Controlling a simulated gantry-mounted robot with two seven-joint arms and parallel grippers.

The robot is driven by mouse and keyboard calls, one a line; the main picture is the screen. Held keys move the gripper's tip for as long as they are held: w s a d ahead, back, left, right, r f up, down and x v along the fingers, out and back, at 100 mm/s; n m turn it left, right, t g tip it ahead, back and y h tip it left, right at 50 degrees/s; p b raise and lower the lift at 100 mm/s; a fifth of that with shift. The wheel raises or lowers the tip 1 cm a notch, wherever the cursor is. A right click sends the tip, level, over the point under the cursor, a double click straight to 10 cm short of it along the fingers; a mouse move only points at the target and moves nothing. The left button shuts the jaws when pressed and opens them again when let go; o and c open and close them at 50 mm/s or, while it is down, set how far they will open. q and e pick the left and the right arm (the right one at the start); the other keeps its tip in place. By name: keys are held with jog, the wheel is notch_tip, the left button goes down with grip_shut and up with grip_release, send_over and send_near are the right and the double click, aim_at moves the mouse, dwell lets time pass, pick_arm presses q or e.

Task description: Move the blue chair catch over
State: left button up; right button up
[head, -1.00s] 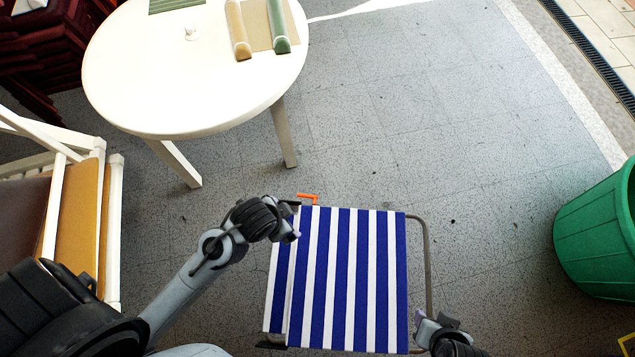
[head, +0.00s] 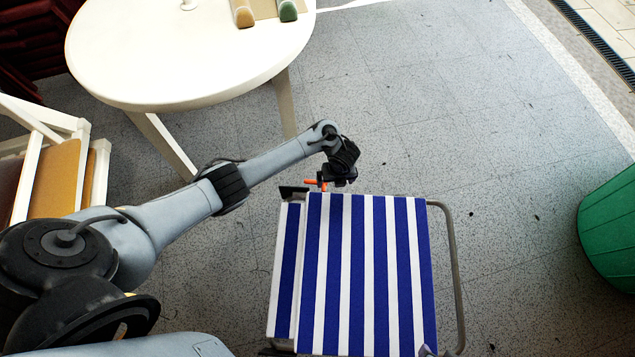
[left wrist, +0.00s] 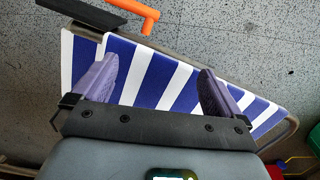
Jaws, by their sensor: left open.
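The blue-and-white striped chair (head: 370,270) lies folded low in the lower middle of the head view. Its orange catch (head: 313,184) sticks out at the far left corner, beside a black end piece (head: 291,191). My left gripper (head: 338,178) is at the chair's far edge, just right of the catch. It is open and empty; its purple fingers (left wrist: 156,88) show over the stripes, apart from the catch. Only a tip of my right gripper (head: 426,351) shows at the bottom edge.
A white round table (head: 185,60) stands beyond on the left, its leg (head: 285,105) near the arm. A white wooden chair (head: 50,160) is at the left. A green bin (head: 610,230) stands at the right. The floor beyond the striped chair is clear.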

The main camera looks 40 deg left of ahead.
pick_arm(q)
jog(key=a+f+m+g+b, duration=0.1)
jog(key=a+m+g+b, duration=0.15)
jog(key=a, duration=0.45)
jog(key=shift+t, duration=0.45)
jog(key=f+b, duration=0.4)
jog(key=f, duration=0.1)
jog(key=f+b, duration=0.1)
jog(key=f, duration=0.2)
jog(key=shift+s+a+f+b, duration=0.2)
jog(key=shift+a+f+b, duration=0.05)
jog(key=shift+a+b, duration=0.15)
jog(key=shift+f+b, duration=0.4)
jog(key=shift+f, duration=0.25)
pick_arm(e)
notch_tip(320, 180, down, 10)
jog(key=shift+s, duration=0.15)
pick_arm(q)
jog(key=shift+c, duration=0.3)
pick_arm(e)
jog(key=shift+f, duration=0.1)
